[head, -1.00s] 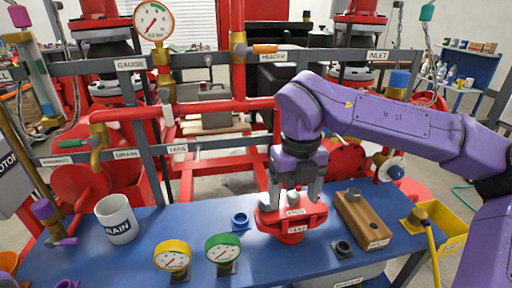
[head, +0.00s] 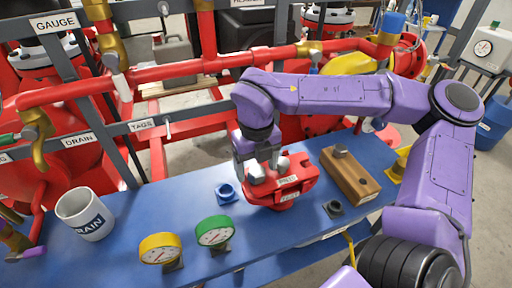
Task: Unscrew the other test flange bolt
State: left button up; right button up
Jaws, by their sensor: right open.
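The red test flange (head: 290,188) sits on the blue bench (head: 130,238), with white labels on its front. A silver bolt head (head: 257,171) shows on top of it, at my right gripper. My right gripper (head: 258,165) is open and points down at the flange, its fingers to either side of that bolt head. I cannot tell whether the fingers touch it. Another light rounded shape shows just right of the fingers; I cannot tell whether it is a second bolt. A wooden block (head: 350,177) stands to the right with a grey bolt head (head: 341,150) on top. My left gripper is not in view.
A white DRAIN mug (head: 84,214), a yellow gauge (head: 160,248) and a green gauge (head: 214,231) stand on the bench left of the flange. A blue ring (head: 227,192) and a dark fitting (head: 334,208) flank it. Red pipes (head: 180,83) run behind.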

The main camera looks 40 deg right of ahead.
jog(key=shift+s+a+f, duration=0.1)
jog(key=shift+s+f, duration=0.1)
jog(key=shift+f, duration=0.15)
